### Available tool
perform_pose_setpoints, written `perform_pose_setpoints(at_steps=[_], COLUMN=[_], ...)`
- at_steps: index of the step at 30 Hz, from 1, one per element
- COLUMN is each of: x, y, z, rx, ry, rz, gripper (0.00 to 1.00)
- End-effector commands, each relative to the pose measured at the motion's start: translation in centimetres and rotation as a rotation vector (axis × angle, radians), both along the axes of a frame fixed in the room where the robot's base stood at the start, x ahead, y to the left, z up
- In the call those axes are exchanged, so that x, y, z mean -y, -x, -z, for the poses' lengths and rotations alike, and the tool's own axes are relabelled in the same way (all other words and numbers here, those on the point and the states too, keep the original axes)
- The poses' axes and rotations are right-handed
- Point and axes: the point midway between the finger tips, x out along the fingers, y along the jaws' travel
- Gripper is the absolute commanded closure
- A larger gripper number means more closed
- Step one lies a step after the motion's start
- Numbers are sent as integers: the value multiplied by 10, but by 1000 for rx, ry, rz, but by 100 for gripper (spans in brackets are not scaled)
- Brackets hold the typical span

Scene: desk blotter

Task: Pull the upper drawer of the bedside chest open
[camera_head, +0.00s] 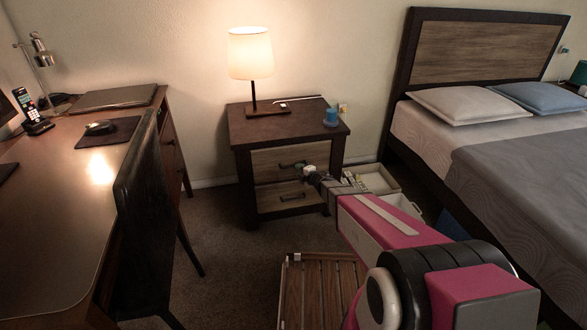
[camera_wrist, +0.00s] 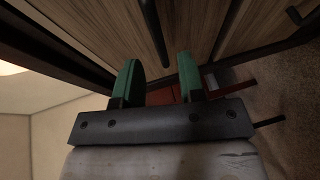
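The bedside chest (camera_head: 240,140) is dark wood with two lighter wood drawer fronts, and both look shut. The upper drawer (camera_head: 265,166) has a dark bar handle (camera_head: 290,164). My gripper (camera_head: 308,171) is in front of the right part of the upper drawer, close to the handle's right end. In the wrist view, my gripper (camera_wrist: 158,80) has its two green fingers apart with nothing held between them. The upper drawer's handle (camera_wrist: 154,35) shows just beyond the fingertips, lined up with the gap. Whether the fingers touch it cannot be told.
A lit lamp (camera_head: 251,55) and a blue cup (camera_head: 330,117) stand on the chest. The bed (camera_head: 500,150) is at the right, with an open box (camera_head: 375,180) beside it. A dark chair (camera_head: 148,210) and desk (camera_head: 60,220) are left. A slatted wooden piece (camera_head: 318,290) is on the floor.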

Motion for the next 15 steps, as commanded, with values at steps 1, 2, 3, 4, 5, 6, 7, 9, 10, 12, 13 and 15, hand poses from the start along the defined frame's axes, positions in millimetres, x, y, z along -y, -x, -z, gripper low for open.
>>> perform_pose_setpoints(at_steps=[1,2,3,4,5,6,7,9,10,12,13,15], x=[-7,-10,-15,-18,-21,-24,-26,-30,-31,-33,-33,-33], y=[-11,-15,-21,-24,-28,-32,-34,-38,-40,-41,-41,-41], z=[4,5,6,7,8,9,9,10,10,10,10,10], rx=[1,1,0,0,-1,-1,-1,-1,-1,-1,-1,-1], ry=[-1,-1,0,0,-1,-1,-1,-2,-1,-1,-1,-1], rz=[-1,-1,0,0,0,0,0,0,1,1,1,1], gripper=[63,63,63,63,63,63,63,63,63,63,63,63])
